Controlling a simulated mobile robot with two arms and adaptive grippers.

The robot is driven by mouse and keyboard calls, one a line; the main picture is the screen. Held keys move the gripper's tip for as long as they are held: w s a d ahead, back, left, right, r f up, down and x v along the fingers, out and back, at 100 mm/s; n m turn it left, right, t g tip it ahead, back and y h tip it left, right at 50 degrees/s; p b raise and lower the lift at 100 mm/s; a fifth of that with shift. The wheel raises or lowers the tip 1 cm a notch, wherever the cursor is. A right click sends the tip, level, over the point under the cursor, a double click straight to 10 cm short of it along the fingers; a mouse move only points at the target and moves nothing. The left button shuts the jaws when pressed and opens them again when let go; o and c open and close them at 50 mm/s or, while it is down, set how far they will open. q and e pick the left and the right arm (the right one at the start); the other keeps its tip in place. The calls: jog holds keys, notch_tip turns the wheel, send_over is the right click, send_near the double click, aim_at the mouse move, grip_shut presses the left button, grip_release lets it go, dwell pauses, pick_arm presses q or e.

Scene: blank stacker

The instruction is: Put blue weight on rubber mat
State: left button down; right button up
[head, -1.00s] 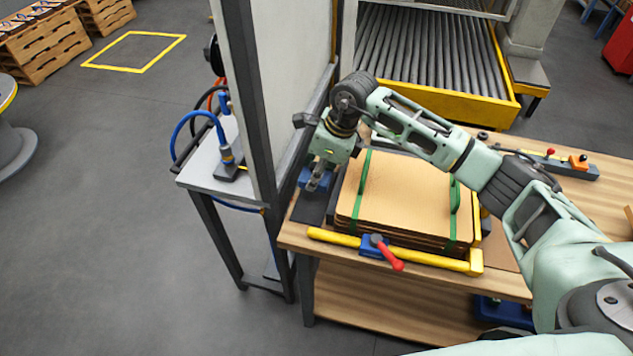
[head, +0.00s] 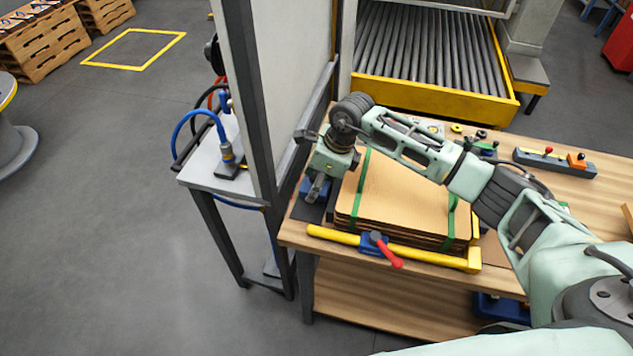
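The blue weight (head: 306,187) is at the left end of the workbench, mostly hidden behind my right gripper's fingers. My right gripper (head: 317,189) points down and appears shut on the blue weight. The dark rubber mat (head: 307,212) lies at the bench's left edge, beside the cardboard stack. The weight is over the mat's far part; whether it touches the mat is hard to tell. My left gripper is out of view.
A strapped cardboard stack (head: 405,200) stands right of the mat, with a yellow bar (head: 335,236) and red-handled clamp (head: 385,250) in front. A post and panel (head: 262,110) rise close to the left. A roller conveyor (head: 430,50) is behind.

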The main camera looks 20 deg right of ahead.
jog(key=shift+o, duration=0.4)
jog(key=shift+r, duration=0.2)
jog(key=shift+d+r, duration=0.15)
jog(key=shift+r, duration=0.25)
jog(key=b+v, duration=0.2)
jog(key=v, duration=0.9)
jog(key=shift+b, duration=0.3)
